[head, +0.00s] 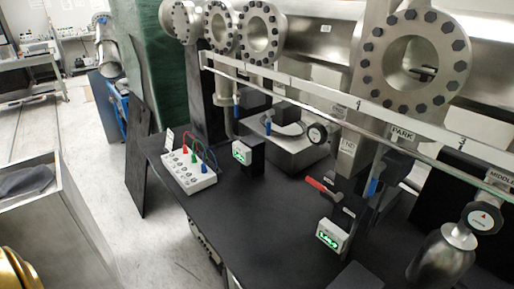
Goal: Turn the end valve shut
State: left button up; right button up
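A valve lever with a red grip (323,189) stands over the right part of the black table, pointing up and left. A small sign reading END (347,147) is on the metal post above it, so this looks like the end valve. Its body is small and partly dark, and I cannot tell how far it is turned. A blue handle (373,187) is just right of it, below the PARK sign (403,134).
The black table (250,215) has bare room in its middle. It holds a white box with coloured leads (189,172) and green-lit displays (331,236). A metal rail (300,85) and flanged ports (413,62) run above. A gauge and metal cylinder (440,262) stand at right.

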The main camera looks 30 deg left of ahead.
aim_at(317, 133)
jog(key=k+j+u, duration=0.25)
jog(key=u, duration=0.15)
jog(key=k+j+u, duration=0.25)
jog(key=u, duration=0.2)
jog(key=i+j, duration=0.05)
jog(key=j, duration=0.05)
